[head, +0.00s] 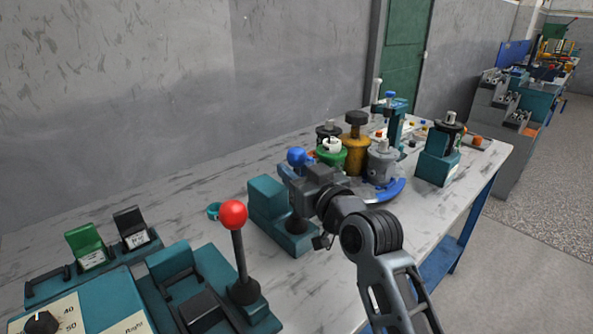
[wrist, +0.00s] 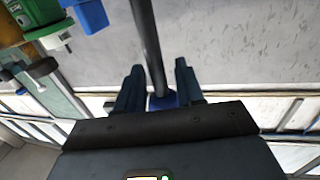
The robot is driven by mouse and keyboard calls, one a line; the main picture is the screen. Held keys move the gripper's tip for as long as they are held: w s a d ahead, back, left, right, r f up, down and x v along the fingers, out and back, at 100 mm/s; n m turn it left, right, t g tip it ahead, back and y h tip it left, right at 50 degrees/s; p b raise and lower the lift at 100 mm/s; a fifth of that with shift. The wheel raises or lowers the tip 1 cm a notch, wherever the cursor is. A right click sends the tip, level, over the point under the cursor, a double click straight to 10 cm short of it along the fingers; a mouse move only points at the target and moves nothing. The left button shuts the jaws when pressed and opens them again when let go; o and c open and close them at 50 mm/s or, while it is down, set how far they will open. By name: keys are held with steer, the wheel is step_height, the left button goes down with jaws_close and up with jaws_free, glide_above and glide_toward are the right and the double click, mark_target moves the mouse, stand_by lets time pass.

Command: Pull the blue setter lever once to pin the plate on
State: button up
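The blue setter lever's round blue knob (head: 296,155) shows in the head view just left of and above my gripper's body, over a teal base block (head: 268,197). In the wrist view the lever's dark rod (wrist: 147,40) runs between the two fingers of my gripper (wrist: 159,78), and a blue part (wrist: 163,101) shows between them near the palm. The fingers stand apart on either side of it. I cannot tell whether they press on it. A grey cylindrical unit (head: 382,163) stands on a blue round plate (head: 388,191) to the right, partly behind my arm. I cannot make out the pin.
A red-knobbed lever (head: 233,214) rises at the front on a teal console, left of my arm. The table is bare along the wall at left.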

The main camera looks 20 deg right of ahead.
steer(key=shift+c, duration=0.4)
jaws_close()
